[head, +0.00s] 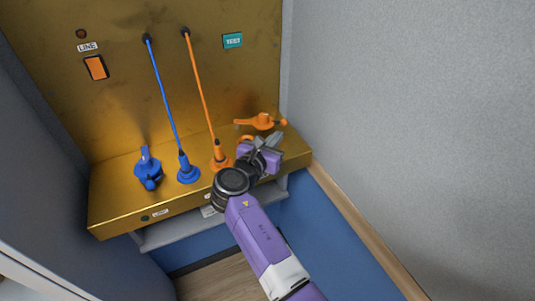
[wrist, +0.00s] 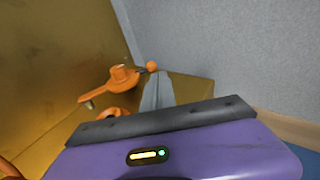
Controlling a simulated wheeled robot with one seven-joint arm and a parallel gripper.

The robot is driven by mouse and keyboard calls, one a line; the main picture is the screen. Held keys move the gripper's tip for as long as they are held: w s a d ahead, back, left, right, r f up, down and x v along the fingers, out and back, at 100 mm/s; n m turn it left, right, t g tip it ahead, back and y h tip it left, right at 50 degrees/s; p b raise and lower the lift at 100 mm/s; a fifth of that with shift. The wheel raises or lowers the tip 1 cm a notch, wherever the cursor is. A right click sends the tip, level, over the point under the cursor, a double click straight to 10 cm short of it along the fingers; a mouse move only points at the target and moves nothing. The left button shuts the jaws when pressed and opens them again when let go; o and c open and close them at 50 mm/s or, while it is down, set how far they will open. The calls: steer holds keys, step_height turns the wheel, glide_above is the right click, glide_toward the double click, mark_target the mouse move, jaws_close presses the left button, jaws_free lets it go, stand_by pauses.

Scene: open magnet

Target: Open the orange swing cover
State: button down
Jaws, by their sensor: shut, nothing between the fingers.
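The orange swing cover (head: 262,121) is at the right back of the gold ledge, a flat arm on a round hub with a ball knob at its right end. In the wrist view the cover (wrist: 122,78) lies beyond my fingers, with its knob just above the fingertips. A rounded orange piece (wrist: 110,113) sits in front of it, partly hidden by my gripper. My gripper (head: 274,140) is shut and empty, in front of the cover on the knob side. In the wrist view the fingers (wrist: 156,92) look close to the knob; I cannot tell whether they touch.
An orange plug (head: 220,156) and a blue plug (head: 187,170) with cables to the gold panel stand left of my gripper. A blue cover (head: 148,167) is farther left. A grey wall (head: 410,110) bounds the right side. Open space lies above the ledge.

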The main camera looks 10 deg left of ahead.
steer(key=shift+s+f, duration=0.25)
steer(key=shift+s, duration=0.15)
steer(key=d+v, duration=0.1)
steer(key=v, duration=0.6)
steer(key=a+r+m+y, duration=0.1)
steer(key=a+m+y, duration=0.1)
steer(key=a, duration=0.1)
steer(key=a+r+m+t+y, duration=0.1)
steer(key=shift+a+r+y, duration=0.3)
steer(key=shift+a+y, duration=0.1)
steer(key=shift+s+a+f+m+y, duration=0.25)
steer(key=shift+s+a+m+y, duration=0.2)
steer(key=shift+a+m+y, duration=0.3)
steer(key=s+d+f+m+y, duration=0.3)
steer(key=s+f+m+y, duration=0.3)
steer(key=s+m, duration=0.3)
steer(key=s+d+m+h+b, duration=0.1)
steer(key=s+d+m+h, duration=0.1)
steer(key=s+d+m, duration=0.4)
steer(key=s+d+m+h, duration=0.2)
steer(key=s+d+m, duration=0.4)
steer(key=s+d, duration=0.7)
steer(key=s+d+m+g+h+b, duration=0.1)
steer(key=s+d+m, duration=0.5)
steer(key=s, duration=1.3)
steer(key=d+h, duration=0.1)
steer(key=d, duration=0.3)
steer(key=shift+s+b, duration=0.25)
steer(key=shift+b, duration=0.1)
